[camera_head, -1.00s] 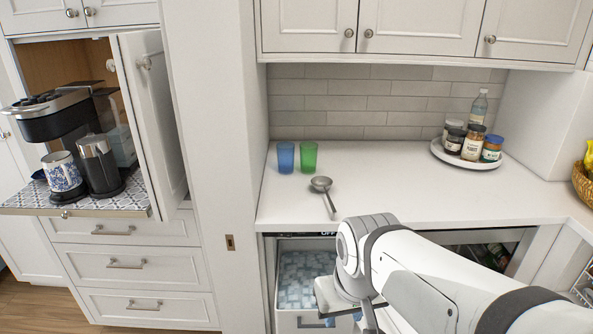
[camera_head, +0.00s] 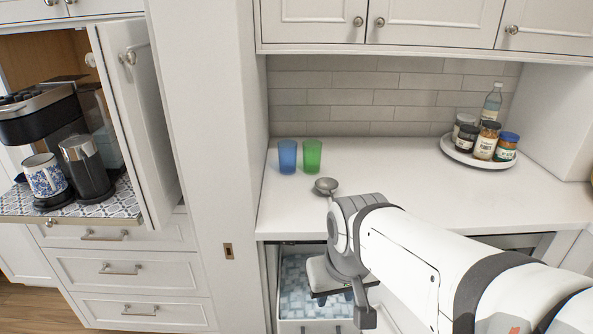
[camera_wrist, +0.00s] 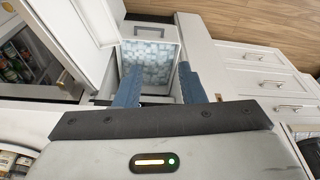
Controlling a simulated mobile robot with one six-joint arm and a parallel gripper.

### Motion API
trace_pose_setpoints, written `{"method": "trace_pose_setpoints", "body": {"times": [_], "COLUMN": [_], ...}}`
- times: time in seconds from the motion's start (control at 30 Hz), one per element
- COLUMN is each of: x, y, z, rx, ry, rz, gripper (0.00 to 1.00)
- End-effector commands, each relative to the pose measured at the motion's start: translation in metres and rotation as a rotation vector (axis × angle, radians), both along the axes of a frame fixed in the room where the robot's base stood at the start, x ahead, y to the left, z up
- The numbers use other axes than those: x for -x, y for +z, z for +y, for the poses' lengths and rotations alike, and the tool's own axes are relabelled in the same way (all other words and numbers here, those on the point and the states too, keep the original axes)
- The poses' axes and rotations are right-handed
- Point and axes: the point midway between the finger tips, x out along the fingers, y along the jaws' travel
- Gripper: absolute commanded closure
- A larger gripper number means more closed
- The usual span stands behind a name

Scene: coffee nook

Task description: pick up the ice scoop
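The ice scoop (camera_head: 325,186) is a grey metal scoop lying on the white counter, in front of the blue and green cups. In the head view its bowl shows, and its handle is hidden behind my arm. My gripper (camera_head: 345,300) is below the counter's front edge, over the open ice drawer and apart from the scoop. In the wrist view my gripper (camera_wrist: 157,88) has its two blue fingers spread apart, with nothing between them. The scoop is not in the wrist view.
The blue cup (camera_head: 287,157) and green cup (camera_head: 312,156) stand behind the scoop. A round tray (camera_head: 450,157) with several jars and a bottle is at the back right. The ice drawer (camera_head: 290,327) is pulled out under the counter (camera_head: 420,200). The counter's middle is clear.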

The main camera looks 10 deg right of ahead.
Motion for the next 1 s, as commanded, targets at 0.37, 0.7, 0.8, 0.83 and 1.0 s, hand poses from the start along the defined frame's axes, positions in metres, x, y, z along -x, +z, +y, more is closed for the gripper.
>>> {"method": "trace_pose_setpoints", "body": {"times": [0.37,0.7,0.8,0.83,1.0], "x": [-0.158,-0.283,-0.297,-0.300,-0.310], "y": [0.018,-0.014,-0.020,-0.022,-0.036], "z": [-0.041,-0.113,-0.124,-0.126,-0.130], "rx": [-0.014,-0.003,0.001,0.001,0.002], "ry": [-0.026,-0.060,-0.065,-0.066,-0.067], "rz": [-0.067,-0.139,-0.150,-0.151,-0.154], "gripper": [0.64,0.64,0.64,0.64,0.64]}}
